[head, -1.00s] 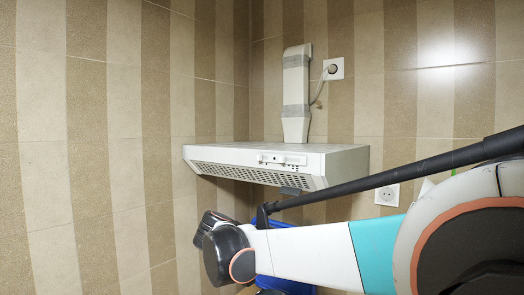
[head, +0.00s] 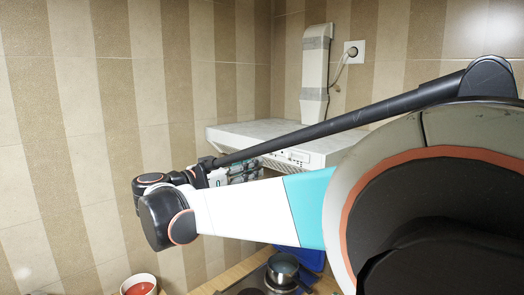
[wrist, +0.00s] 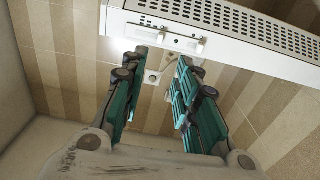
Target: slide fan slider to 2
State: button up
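The range hood (head: 250,133) is a white box on the wall. Its control panel (head: 297,155), on the front face, is partly hidden behind my arm. In the wrist view the hood (wrist: 235,42) crosses the top, and the panel (wrist: 167,38) shows as a light strip with small knobs beside a slotted grille. Which knob is the fan slider and which mark it stands at are too small to read. My gripper (wrist: 158,62) is open and empty. Its teal fingers point toward the panel, one on each side, apparently short of it. In the head view my gripper (head: 238,171) is near the hood's front.
A duct (head: 315,75) rises from the hood beside a wall socket (head: 354,52) with a plugged cable. Below are a hob (head: 250,283) with a pot (head: 283,268) on it, and a red-filled bowl (head: 139,285). The tiled wall left of the hood is clear.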

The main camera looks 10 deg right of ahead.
jog(key=p+x, duration=0.3)
jog(key=x, duration=1)
jog(key=shift+w+d+f, duration=0.1)
jog(key=shift+w+d, duration=0.05)
grip_shut()
